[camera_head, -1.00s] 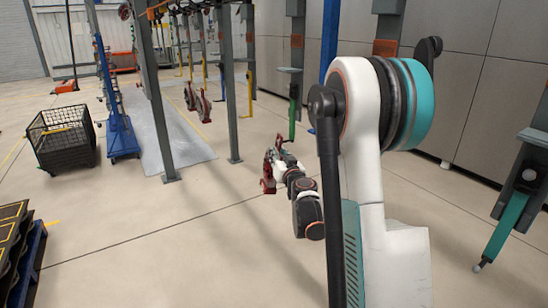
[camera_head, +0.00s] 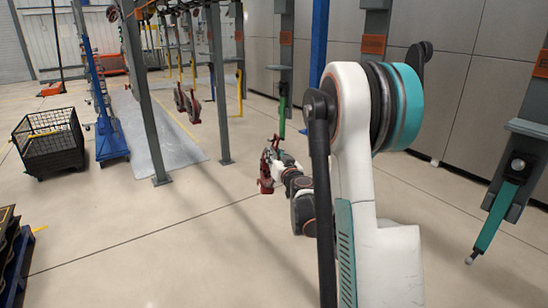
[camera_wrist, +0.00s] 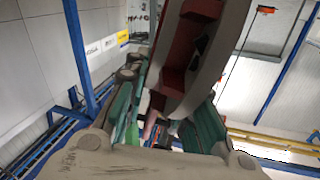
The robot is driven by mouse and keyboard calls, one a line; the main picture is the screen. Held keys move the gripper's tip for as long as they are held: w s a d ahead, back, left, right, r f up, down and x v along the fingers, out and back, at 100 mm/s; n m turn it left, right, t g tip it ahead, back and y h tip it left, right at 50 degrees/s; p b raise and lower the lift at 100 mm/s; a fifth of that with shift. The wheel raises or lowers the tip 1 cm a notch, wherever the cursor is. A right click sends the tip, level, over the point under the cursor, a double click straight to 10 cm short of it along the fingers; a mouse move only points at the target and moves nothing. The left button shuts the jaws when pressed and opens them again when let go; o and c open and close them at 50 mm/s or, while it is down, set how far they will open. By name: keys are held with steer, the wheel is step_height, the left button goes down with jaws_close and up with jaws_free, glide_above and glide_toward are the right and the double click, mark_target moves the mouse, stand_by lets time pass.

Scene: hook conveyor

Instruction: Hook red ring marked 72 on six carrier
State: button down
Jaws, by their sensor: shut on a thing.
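My gripper (camera_head: 274,160) is out ahead of my arm, shut on a dark red part (camera_head: 266,180), which hangs upright at its tip above the floor. In the wrist view, the held part (camera_wrist: 182,55) fills the upper middle between the green fingers, showing a red inner face and a greyish curved side. I cannot read a number on it or see its whole outline. Reddish parts (camera_head: 193,106) hang low from the overhead conveyor, beyond and left of my gripper, apart from it. No carrier number is readable.
Grey conveyor posts (camera_head: 217,90) stand left of my gripper, another post (camera_head: 142,90) further left. A black mesh bin (camera_head: 48,145) and a blue upright stand (camera_head: 108,135) are at the left. A green-ended wall post (camera_head: 283,110) stands behind my gripper.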

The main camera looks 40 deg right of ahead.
stand_by(0.4)
steer(key=c, duration=1.3)
jaws_free()
steer(key=shift+s, duration=0.1)
